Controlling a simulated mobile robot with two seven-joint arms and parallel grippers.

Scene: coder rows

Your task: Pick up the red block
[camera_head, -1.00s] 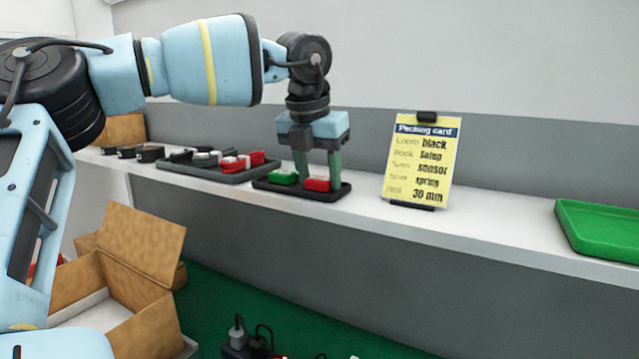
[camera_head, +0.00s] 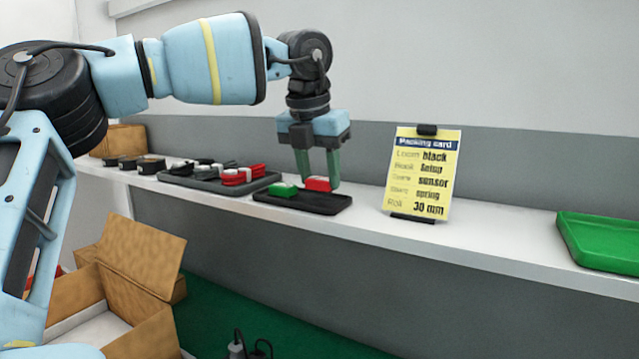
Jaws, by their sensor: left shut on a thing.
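The red block (camera_head: 317,184) is between the green fingers of my left gripper (camera_head: 318,180), which is shut on it. It shows just above the small black tray (camera_head: 312,203); the gap under it is hard to judge. A green block (camera_head: 283,189) sits on the same tray, just left of the red one. My right gripper is not in view.
A dark tray (camera_head: 192,183) with coiled red, white and black cables lies left on the white shelf (camera_head: 470,243). A yellow packing card (camera_head: 421,172) stands to the right, then a green tray (camera_head: 600,246). An open cardboard box (camera_head: 150,335) is below.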

